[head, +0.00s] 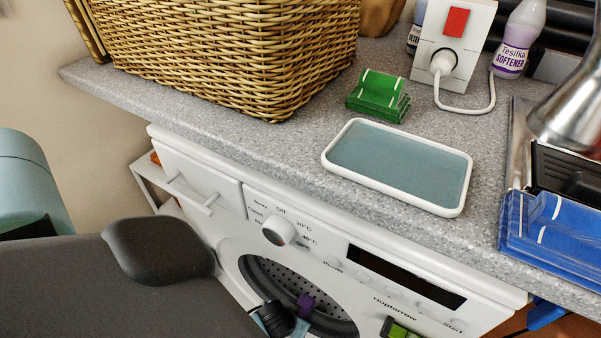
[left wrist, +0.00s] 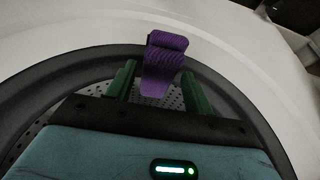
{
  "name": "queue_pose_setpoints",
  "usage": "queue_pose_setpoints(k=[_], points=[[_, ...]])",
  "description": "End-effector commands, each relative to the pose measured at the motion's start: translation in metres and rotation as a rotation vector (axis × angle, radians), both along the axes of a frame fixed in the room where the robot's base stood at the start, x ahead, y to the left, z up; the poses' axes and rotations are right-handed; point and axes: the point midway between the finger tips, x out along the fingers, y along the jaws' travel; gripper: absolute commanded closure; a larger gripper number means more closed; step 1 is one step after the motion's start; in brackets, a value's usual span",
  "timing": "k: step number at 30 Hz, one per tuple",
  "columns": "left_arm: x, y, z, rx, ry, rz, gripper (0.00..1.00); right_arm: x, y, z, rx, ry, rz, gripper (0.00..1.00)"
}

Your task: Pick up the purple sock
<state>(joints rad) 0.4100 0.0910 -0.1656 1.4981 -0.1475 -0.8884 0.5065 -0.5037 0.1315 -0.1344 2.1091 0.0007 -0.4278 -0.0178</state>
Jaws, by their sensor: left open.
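The purple sock (head: 305,304) is at the round opening of the white washing machine (head: 218,240), in front of the perforated drum. In the left wrist view the sock (left wrist: 164,62) hangs with a folded top, near the dark rim of the opening. My left gripper (left wrist: 159,70) is open, its two green fingers on either side of the sock's lower part. I cannot tell whether they touch it. In the head view my left arm comes in from the left and hides part of the machine's front.
The speckled counter (head: 300,140) above holds a wicker basket (head: 220,50), folded green cloths (head: 379,96), a white-rimmed tray (head: 466,190), a socket box (head: 451,40), a softener bottle (head: 514,45) and blue cloths (head: 550,225). The machine's dial (head: 278,230) sticks out.

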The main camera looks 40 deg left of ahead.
Motion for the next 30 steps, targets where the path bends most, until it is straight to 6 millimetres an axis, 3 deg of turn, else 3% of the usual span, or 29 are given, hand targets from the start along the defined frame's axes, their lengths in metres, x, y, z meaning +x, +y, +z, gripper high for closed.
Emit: queue_pose_setpoints(k=[4, 12, 20, 30], points=[[0.004, 0.001, -0.016, 0.000, 0.002, -0.001, 0.48, -0.002, -0.003, -0.009, -0.004, 0.010, -0.002, 0.64], [0.006, 0.002, -0.016, 0.000, 0.000, 0.000, 0.48, 0.000, -0.003, -0.007, -0.005, 0.005, -0.002, 0.64], [0.006, 0.002, -0.016, 0.000, 0.001, 0.000, 0.81, 0.000, -0.003, -0.007, -0.004, 0.004, 0.000, 0.64], [0.006, 0.001, -0.007, -0.001, -0.001, 0.001, 0.82, -0.002, -0.003, -0.003, -0.003, 0.005, 0.000, 0.64]])
